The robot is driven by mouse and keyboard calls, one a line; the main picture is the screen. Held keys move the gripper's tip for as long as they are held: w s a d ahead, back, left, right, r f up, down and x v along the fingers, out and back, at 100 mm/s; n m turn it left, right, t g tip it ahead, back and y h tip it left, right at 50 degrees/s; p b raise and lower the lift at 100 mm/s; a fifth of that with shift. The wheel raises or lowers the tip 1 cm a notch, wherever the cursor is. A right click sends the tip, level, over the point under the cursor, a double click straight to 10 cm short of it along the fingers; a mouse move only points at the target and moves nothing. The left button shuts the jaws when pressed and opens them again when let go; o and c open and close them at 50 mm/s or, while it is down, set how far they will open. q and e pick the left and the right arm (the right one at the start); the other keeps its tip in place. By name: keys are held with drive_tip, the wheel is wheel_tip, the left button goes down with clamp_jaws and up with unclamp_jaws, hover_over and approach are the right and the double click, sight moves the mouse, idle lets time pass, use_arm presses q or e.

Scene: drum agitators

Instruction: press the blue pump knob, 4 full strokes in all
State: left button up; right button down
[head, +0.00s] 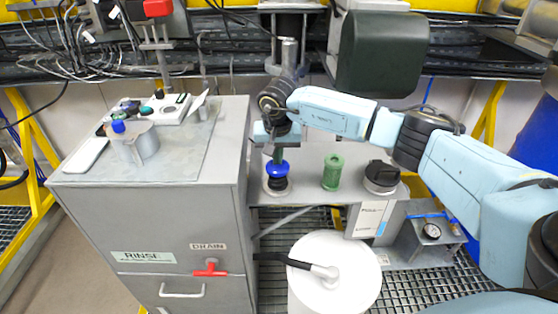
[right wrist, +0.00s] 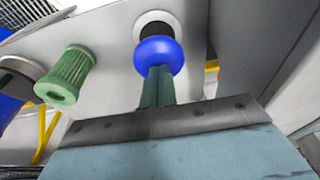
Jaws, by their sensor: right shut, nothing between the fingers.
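The blue pump knob (head: 277,171) sits on a black collar on the grey shelf beside the grey cabinet. It also shows in the right wrist view (right wrist: 160,54), above a black neck in a white ring. My right gripper (head: 277,158) points down directly over the knob, with its fingers shut and empty. In the right wrist view the closed fingertips (right wrist: 157,72) meet the knob's near edge. They look to be on or very close to the knob; I cannot tell firm contact. My left gripper is not in view.
A green ribbed cylinder (head: 333,173) and a black-capped container (head: 381,178) stand right of the knob. A white drum (head: 335,275) is below.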

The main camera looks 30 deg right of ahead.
drive_tip(key=shift+s+f+b, duration=0.1)
drive_tip(key=shift+f+b, duration=0.3)
drive_tip(key=shift+f, duration=0.4)
drive_tip(key=shift+w+d+p+v, duration=0.1)
drive_tip(key=shift+w+p+v, duration=0.1)
drive_tip(key=shift+p+v, duration=0.75)
drive_tip(key=shift+w+d+p+v, duration=0.2)
drive_tip(key=shift+p+v, duration=0.35)
drive_tip(key=shift+v, duration=0.7)
drive_tip(key=shift+w+r, duration=0.1)
drive_tip(key=shift+r, duration=0.1)
drive_tip(key=p+v, duration=0.1)
drive_tip(key=v, duration=0.1)
drive_tip(key=p+v, duration=0.1)
drive_tip(key=v, duration=0.1)
drive_tip(key=w+p+v, duration=0.1)
drive_tip(key=p, duration=0.1)
drive_tip(key=shift+s+d+r, duration=0.1)
drive_tip(key=shift+d+r, duration=0.05)
drive_tip(key=shift+r, duration=0.35)
drive_tip(key=shift+f, duration=0.1)
